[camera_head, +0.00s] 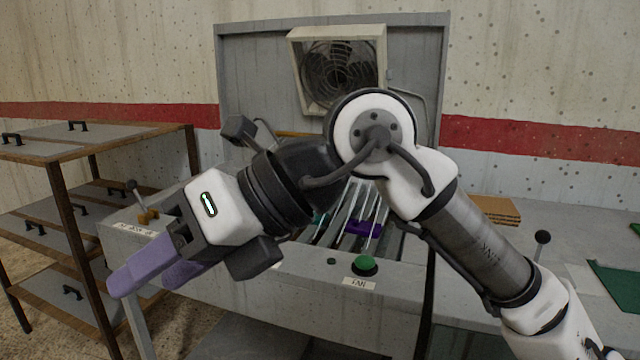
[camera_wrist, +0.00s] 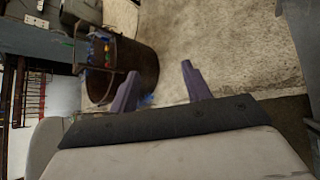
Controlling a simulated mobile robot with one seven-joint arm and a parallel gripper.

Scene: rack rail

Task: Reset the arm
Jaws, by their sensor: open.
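My gripper (camera_head: 150,272) is at the lower left in the head view, with its two purple fingers pointing down and left. In the wrist view my gripper (camera_wrist: 160,88) shows its two purple fingers spread apart with nothing between them. It is open and empty. My arm reaches from the lower right across the middle of the head view and hides part of the grey bench (camera_head: 310,275) behind it.
A shelf rack (camera_head: 100,145) with black handles stands at left. The bench carries a fan (camera_head: 338,75), a green button (camera_head: 364,265), levers and a purple item (camera_head: 362,228) among metal rails. A dark bucket (camera_wrist: 135,68) stands on the floor (camera_wrist: 225,50).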

